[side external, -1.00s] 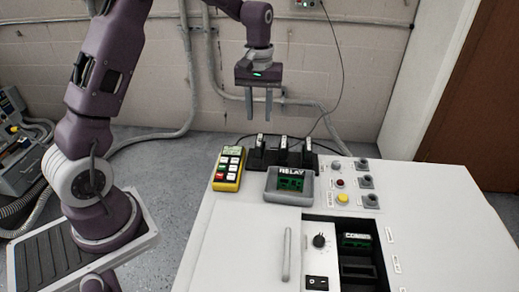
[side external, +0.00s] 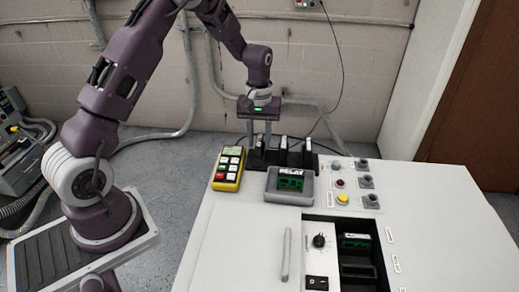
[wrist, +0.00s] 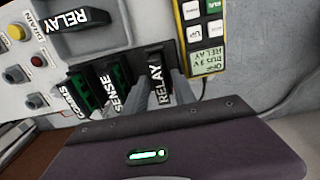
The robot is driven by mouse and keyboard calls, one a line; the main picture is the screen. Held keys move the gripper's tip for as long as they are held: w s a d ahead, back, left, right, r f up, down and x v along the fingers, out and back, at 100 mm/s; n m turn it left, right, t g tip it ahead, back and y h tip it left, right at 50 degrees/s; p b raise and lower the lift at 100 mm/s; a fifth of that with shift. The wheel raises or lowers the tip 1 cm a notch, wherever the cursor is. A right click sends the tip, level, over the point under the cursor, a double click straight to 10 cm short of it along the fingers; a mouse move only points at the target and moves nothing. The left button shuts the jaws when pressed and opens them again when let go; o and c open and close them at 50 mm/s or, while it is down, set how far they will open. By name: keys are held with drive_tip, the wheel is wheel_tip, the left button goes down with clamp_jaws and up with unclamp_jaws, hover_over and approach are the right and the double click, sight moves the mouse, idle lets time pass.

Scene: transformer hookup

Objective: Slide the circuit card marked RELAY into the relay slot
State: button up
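A card marked RELAY (wrist: 157,80) stands upright in a black rack (side external: 256,160) on the cabinet, at one end of a row with cards marked SENSE (wrist: 117,88) and COMMS (wrist: 83,98). My gripper (wrist: 162,72) is open, with its fingers pointing down and one on each side of this RELAY card. In the side view my gripper (side external: 259,145) is over the left end of the rack. Another green card with a RELAY label (side external: 290,182) lies in a grey tray (side external: 273,197) in front of the rack. I cannot tell which opening is the relay slot.
A yellow handheld meter (side external: 229,168) lies left of the rack. A recessed bay (side external: 376,275) in the cabinet holds a green card (side external: 356,241) and dark slot space. A knob (side external: 319,240), a bar handle (side external: 287,255) and several buttons are nearby.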

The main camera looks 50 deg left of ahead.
sight(259, 140)
clamp_jaws()
drive_tip(key=shift+r, duration=2.5)
drive_tip(key=shift+r, duration=0.3)
wheel_tip(259, 140, up, 4)
drive_tip(key=w+d+m, duration=0.4)
drive_tip(key=d+m, duration=0.4)
drive_tip(key=d, duration=0.8)
drive_tip(key=s+d+m, duration=0.3)
drive_tip(key=d+m, duration=0.2)
drive_tip(key=d, duration=0.7)
drive_tip(key=s+d+m, duration=0.3)
drive_tip(key=d+m, duration=0.2)
drive_tip(key=d, duration=0.6)
wheel_tip(259, 140, down, 8)
drive_tip(key=d, duration=0.1)
drive_tip(key=shift+s+f, duration=0.15)
drive_tip(key=shift+f, duration=0.1)
